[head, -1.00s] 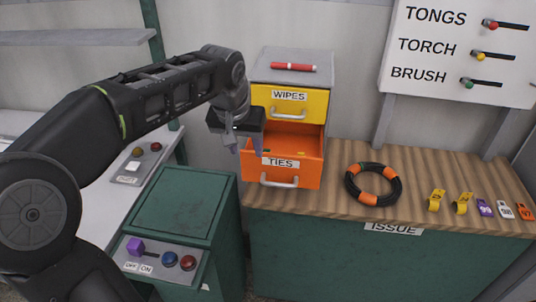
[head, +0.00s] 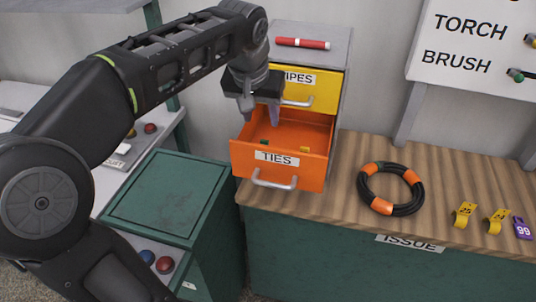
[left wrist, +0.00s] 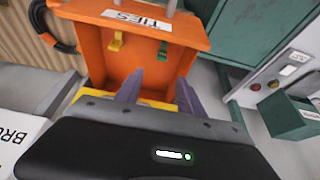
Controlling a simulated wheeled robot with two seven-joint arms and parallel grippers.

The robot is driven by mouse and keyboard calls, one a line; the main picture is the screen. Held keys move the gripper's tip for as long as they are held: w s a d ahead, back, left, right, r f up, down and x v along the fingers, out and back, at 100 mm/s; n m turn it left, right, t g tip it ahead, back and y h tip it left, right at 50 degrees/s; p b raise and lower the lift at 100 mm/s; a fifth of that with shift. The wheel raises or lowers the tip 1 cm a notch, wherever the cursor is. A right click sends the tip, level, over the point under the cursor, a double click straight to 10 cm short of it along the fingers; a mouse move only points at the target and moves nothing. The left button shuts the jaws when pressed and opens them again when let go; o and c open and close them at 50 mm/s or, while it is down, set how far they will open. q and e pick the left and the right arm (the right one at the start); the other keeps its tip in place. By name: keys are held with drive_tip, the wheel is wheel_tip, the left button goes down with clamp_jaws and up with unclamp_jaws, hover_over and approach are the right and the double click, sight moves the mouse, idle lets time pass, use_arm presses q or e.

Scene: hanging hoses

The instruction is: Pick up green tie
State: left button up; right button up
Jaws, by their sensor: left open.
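The green tie (head: 264,142) is a small green piece inside the open orange drawer labelled TIES (head: 240,152). It lies left of a small yellow tie (head: 304,149), close behind the drawer front. In the left wrist view the green tie (left wrist: 163,50) lies near the drawer's labelled wall, and the yellow tie (left wrist: 116,41) is to its left. My left gripper (head: 260,112) is open and empty, pointing down over the left back part of the drawer. In the left wrist view its fingers (left wrist: 160,82) are apart, with the green tie beyond them. My right gripper is not in view.
A yellow WIPES drawer (head: 322,92) is above, with a red cylinder (head: 302,43) on the cabinet top. A coiled black hose with orange bands (head: 410,207) and several tags lie on the wooden counter (head: 345,215). A green cabinet (head: 165,200) stands at left.

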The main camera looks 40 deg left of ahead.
sight(265, 140)
use_arm(q)
wheel_tip(265, 140, down, 3)
drive_tip(key=shift+b, duration=1)
drive_tip(key=shift+w, duration=0.1)
drive_tip(key=shift+x, duration=1.3)
